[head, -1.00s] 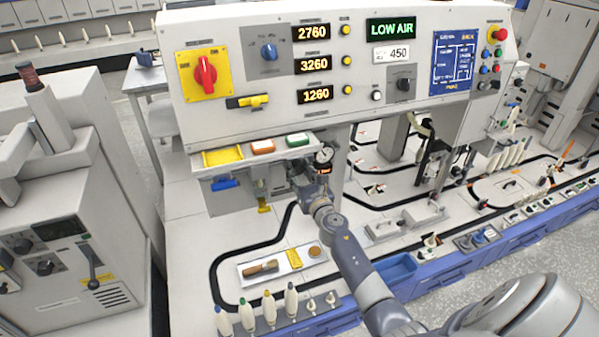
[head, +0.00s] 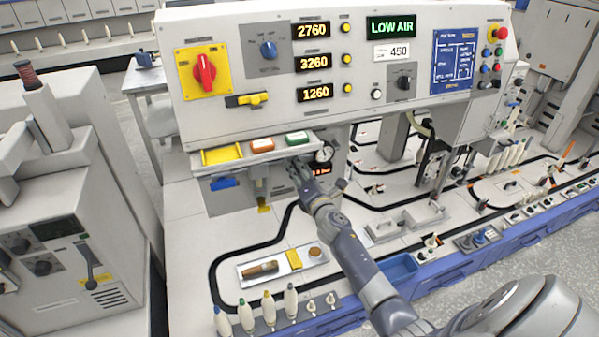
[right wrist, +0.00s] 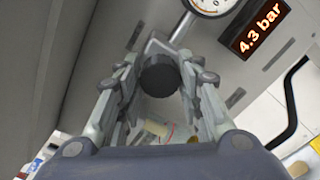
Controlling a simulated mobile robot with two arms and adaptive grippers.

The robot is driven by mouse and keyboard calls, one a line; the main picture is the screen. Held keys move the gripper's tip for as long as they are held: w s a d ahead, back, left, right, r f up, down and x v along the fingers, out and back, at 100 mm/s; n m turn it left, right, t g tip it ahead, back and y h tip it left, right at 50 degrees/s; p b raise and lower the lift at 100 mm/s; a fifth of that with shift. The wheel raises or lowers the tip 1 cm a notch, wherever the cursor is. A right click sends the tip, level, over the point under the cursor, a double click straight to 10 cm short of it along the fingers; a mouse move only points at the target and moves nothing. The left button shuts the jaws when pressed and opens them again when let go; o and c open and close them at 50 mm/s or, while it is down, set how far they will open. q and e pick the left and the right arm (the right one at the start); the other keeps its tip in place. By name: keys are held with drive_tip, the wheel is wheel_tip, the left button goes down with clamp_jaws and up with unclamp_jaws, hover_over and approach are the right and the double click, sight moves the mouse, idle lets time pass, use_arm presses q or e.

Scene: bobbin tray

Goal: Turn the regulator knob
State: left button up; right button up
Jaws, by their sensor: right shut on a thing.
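The regulator knob (right wrist: 160,74) is a dark round knob on the underside of the machine front, seen between my fingers in the right wrist view. My right gripper (right wrist: 160,86) is shut on it, with a finger on either side. In the head view my right gripper (head: 298,172) is below the green-labelled tray and hides the knob. A round dial gauge (head: 325,154) sits just right of the gripper and is cut off at the top of the wrist view. The display (right wrist: 256,30) beside it reads 4.3 bar. My left gripper is not in view.
Small yellow, orange and green trays (head: 222,157) stick out left of and above my gripper. Below lies a white table with a black track, a shallow tray (head: 243,272) and several bobbins at the front edge.

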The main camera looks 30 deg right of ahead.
drive_tip(key=shift+f+m, duration=0.2)
drive_tip(key=shift+m, duration=7.1)
drive_tip(key=o, duration=1.1)
drive_tip(key=shift+c, duration=0.2)
